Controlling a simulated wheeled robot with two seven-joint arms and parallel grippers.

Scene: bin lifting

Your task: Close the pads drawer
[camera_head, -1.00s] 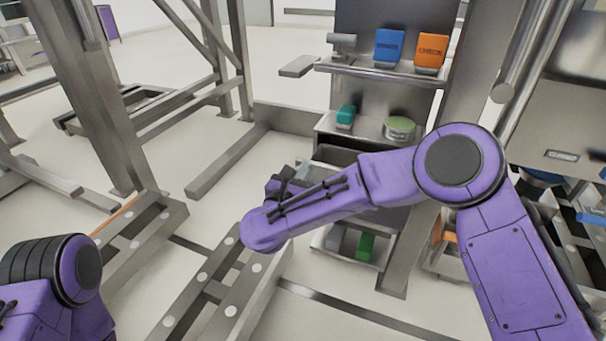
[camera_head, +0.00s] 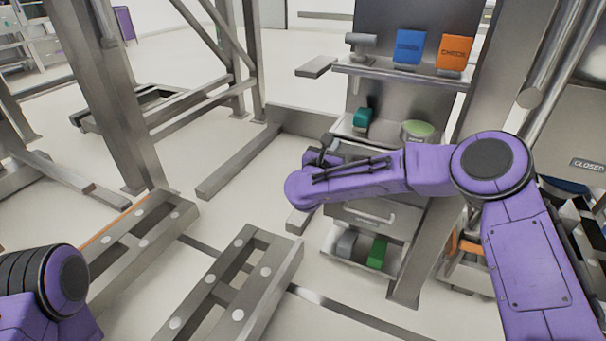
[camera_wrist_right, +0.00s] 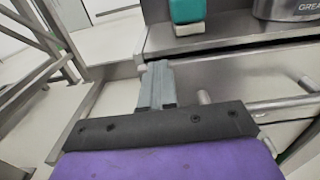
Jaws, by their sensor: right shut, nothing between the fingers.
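A grey cabinet holds drawers below a shelf. A drawer front (camera_head: 365,215) with a bar handle and a small unreadable label shows below my right forearm. In the right wrist view, a metal front with a bar handle (camera_wrist_right: 270,105) lies to the right of my fingers. I cannot tell which front is the pads drawer, and my arm hides much of the upper drawer. My right gripper (camera_head: 325,145) is shut and empty at the cabinet's left front. In the wrist view its fingers (camera_wrist_right: 157,75) point at the shelf's left end; contact is unclear. My left gripper is out of view.
A teal-and-white item (camera_head: 362,119) and a green-topped tin (camera_head: 418,130) stand on the shelf. Blue (camera_head: 409,47) and orange (camera_head: 454,52) boxes stand above. A bottom tray holds a green block (camera_head: 377,253).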

